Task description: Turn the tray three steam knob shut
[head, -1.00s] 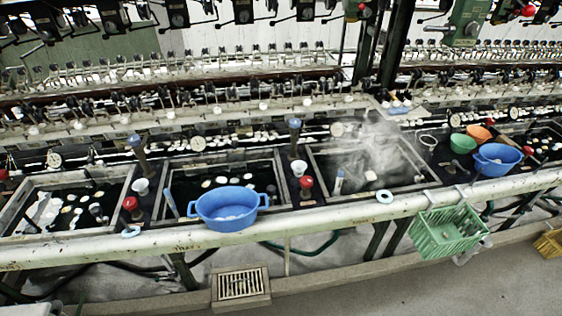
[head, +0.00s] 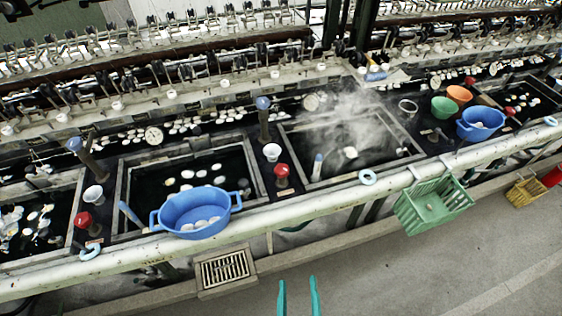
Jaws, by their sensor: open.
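A steaming basin (head: 412,160) with dark water stands right of centre in the head view. White steam (head: 362,108) rises from it. A red knob (head: 282,171) stands on the dark strip at its left, with a taller blue-topped post (head: 263,103) behind it. No label is readable, so I cannot tell for certain which knob is the steam knob of tray three. My gripper (head: 298,279) shows as two teal fingers at the bottom edge. It is open and empty, in front of the basins and apart from the knobs.
A blue tub (head: 196,210) sits at the front of the basin to the left. A green basket (head: 433,204) hangs from the rail. The floor (head: 420,275) at lower right is clear.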

